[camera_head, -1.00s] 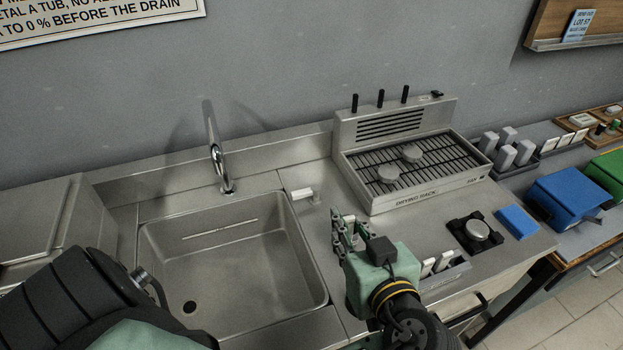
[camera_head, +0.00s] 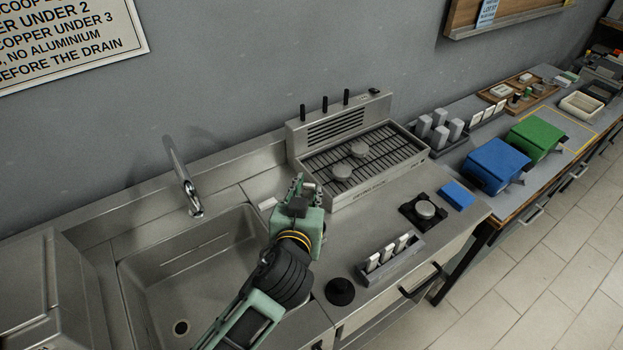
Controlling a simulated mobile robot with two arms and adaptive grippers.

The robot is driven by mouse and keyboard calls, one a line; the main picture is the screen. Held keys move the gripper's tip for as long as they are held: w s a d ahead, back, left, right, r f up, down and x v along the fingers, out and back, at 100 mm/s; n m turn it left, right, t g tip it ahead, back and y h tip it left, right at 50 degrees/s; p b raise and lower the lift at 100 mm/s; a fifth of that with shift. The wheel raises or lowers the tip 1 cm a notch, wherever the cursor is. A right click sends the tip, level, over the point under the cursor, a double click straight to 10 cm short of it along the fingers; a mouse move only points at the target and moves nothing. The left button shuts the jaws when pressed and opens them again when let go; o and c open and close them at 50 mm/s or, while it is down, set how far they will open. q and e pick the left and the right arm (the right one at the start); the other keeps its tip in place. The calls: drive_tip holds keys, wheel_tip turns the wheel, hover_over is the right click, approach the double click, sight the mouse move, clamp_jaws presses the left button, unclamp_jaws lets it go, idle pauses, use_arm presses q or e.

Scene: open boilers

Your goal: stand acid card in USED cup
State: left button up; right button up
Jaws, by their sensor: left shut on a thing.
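My left gripper (camera_head: 299,188) is above the counter, between the sink and the drying rack. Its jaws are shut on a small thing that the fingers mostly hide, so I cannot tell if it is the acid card. Several upright white strips with dark lower parts (camera_head: 388,252) stand in a grey holder (camera_head: 404,268) at the counter's front. A dark round thing (camera_head: 340,292) stands left of that holder. I cannot pick out a cup marked USED. My right gripper is not in view.
The sink (camera_head: 185,262) lies left of my arm. The drying rack (camera_head: 362,160) bears two grey discs. A dark stand with a round grey top (camera_head: 425,209) and a blue block (camera_head: 457,195) are to the right. Blue (camera_head: 496,165) and green (camera_head: 535,139) bins stand on the side bench.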

use_arm(q)
drive_tip(key=shift+w+d+r+m+h, duration=0.15)
drive_tip(key=shift+d+r+m+h, duration=0.15)
drive_tip(key=shift+d, duration=0.15)
drive_tip(key=shift+d+f, duration=0.15)
drive_tip(key=shift+f+b, duration=4.9)
drive_tip(key=shift+f, duration=0.8)
drive_tip(key=shift+f, duration=0.1)
